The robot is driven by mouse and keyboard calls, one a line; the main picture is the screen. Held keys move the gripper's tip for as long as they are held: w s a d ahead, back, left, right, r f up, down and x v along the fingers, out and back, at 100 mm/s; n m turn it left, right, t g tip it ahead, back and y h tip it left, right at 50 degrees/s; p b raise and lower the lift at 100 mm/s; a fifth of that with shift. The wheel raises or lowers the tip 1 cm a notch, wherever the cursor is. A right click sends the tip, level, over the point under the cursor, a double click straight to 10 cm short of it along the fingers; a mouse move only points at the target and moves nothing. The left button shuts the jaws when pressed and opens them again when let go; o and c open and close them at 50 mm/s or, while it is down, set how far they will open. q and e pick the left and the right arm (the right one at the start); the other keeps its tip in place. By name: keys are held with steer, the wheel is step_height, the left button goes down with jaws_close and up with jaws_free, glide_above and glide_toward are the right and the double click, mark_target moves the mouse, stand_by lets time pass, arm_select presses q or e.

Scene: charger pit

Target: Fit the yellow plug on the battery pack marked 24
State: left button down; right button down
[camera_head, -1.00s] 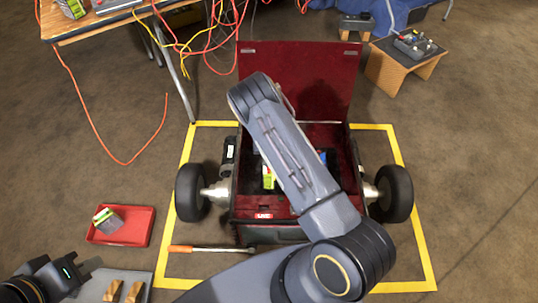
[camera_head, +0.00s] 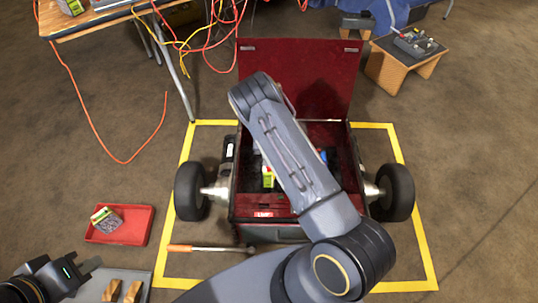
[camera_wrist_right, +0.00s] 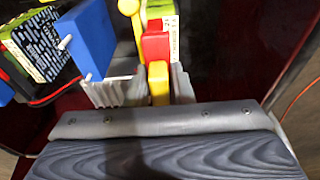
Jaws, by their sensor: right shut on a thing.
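In the right wrist view my right gripper (camera_wrist_right: 157,88) is shut on a yellow plug (camera_wrist_right: 158,72), which stands between its two grey fingers. A red block (camera_wrist_right: 155,43) shows just beyond the plug; I cannot tell if they are joined. A green-and-white battery pack (camera_wrist_right: 172,18) lies behind them, and it shows in the head view (camera_head: 268,177) inside the red box. I cannot read a 24 on any pack. Whether the plug touches the pack is hidden. In the head view my right arm covers its gripper. My left gripper (camera_head: 90,273) is open and empty at the lower left.
The red wheeled box (camera_head: 240,208) stands open inside a yellow floor outline. A blue block (camera_wrist_right: 90,38) and a dark patterned pack (camera_wrist_right: 35,45) sit left of my right gripper. A red tray (camera_head: 130,235) holds another pack. An orange-handled tool (camera_head: 180,248) lies in front.

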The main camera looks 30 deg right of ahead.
steer(key=shift+f+b, duration=0.85)
steer(key=shift+f, duration=0.1)
steer(key=c, duration=1.2)
jaws_free()
steer(key=shift+s+a+r+p, duration=0.15)
steer(key=shift+r+p, duration=0.25)
steer(key=shift+r, duration=0.9)
steer(key=shift+s+a+r+p, duration=0.15)
steer(key=shift+r+p, duration=0.25)
steer(key=shift+r, duration=0.85)
steer(key=shift+s+r+p, duration=0.2)
steer(key=shift+r+p, duration=0.2)
steer(key=shift+r, duration=0.9)
steer(key=shift+r, duration=0.1)
